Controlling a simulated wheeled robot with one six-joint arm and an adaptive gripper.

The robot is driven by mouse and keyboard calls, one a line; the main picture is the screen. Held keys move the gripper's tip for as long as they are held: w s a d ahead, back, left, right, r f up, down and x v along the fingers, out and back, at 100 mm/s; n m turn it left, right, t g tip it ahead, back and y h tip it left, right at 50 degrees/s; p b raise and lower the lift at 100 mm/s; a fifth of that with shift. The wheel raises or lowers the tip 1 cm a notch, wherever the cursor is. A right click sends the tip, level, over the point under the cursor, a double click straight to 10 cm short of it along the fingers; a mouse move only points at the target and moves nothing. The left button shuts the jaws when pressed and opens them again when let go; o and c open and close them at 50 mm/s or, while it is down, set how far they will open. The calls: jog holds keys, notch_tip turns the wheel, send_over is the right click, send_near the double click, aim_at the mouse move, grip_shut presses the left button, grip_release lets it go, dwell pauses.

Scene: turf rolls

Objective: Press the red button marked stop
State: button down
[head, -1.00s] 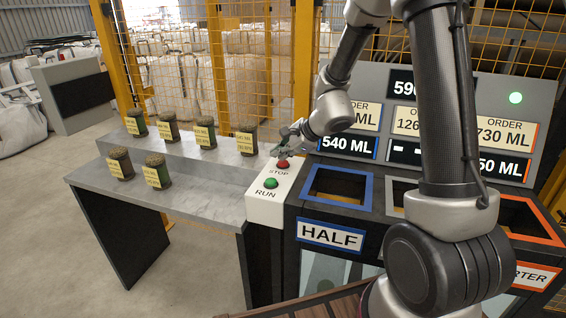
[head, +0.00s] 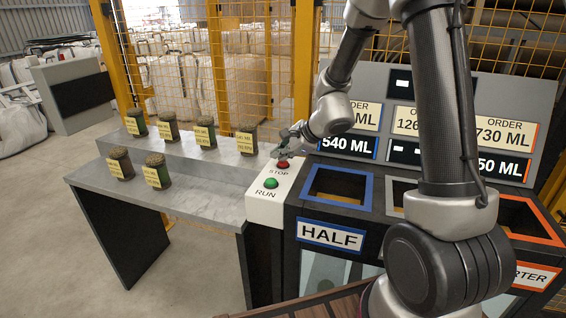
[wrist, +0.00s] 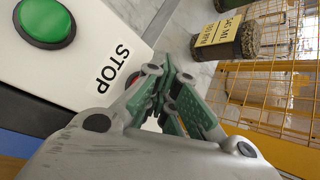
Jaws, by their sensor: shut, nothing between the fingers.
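The red button (head: 283,165) marked STOP sits at the far end of a white control box (head: 262,208). A green button (head: 271,183) marked RUN sits nearer on the same box. My gripper (head: 282,153) is shut and empty, with its fingertips down at the red button, seemingly touching it. In the wrist view the closed green-grey fingers (wrist: 168,95) hide most of the red button (wrist: 132,79); only a red edge shows beside them. The STOP lettering and the green button (wrist: 46,20) show clear of the fingers.
Several labelled turf rolls (head: 204,134) stand on the stepped grey bench (head: 200,188) to the left. A blue-rimmed bin opening (head: 337,206) marked HALF is right of the box. A display panel (head: 540,105) and yellow mesh fence stand behind.

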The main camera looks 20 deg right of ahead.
aim_at(281, 163)
jog(key=shift+r, duration=0.75)
jog(key=shift+r, duration=0.1)
jog(key=shift+r, duration=2.4)
